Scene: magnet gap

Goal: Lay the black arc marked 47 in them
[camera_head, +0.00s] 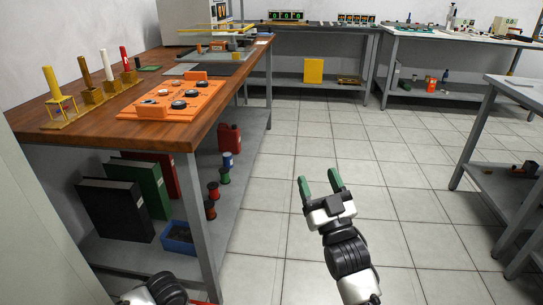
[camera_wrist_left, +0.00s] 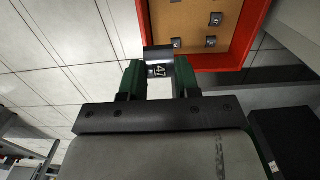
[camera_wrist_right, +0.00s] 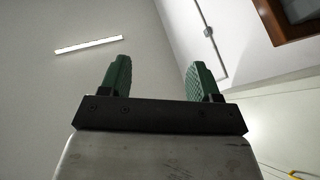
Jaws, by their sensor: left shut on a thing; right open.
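The black arc marked 47 (camera_wrist_left: 159,70) is a small dark piece with a white number, seen in the left wrist view. My left gripper (camera_wrist_left: 159,66) is shut on it, with a green finger on each side. In the head view only part of my left arm shows at the bottom left edge, and its gripper is out of sight. My right gripper (camera_head: 319,182) is open and empty over the tiled floor. Its two green fingers stand apart in the right wrist view (camera_wrist_right: 158,66) too.
A red-walled tray (camera_wrist_left: 225,62) with a tan floor and several small dark pieces lies beyond the left fingertips. An orange board (camera_head: 150,113) with black round parts lies on the wooden bench (camera_head: 185,133). Shelves hold binders and cans. The floor around my right gripper is clear.

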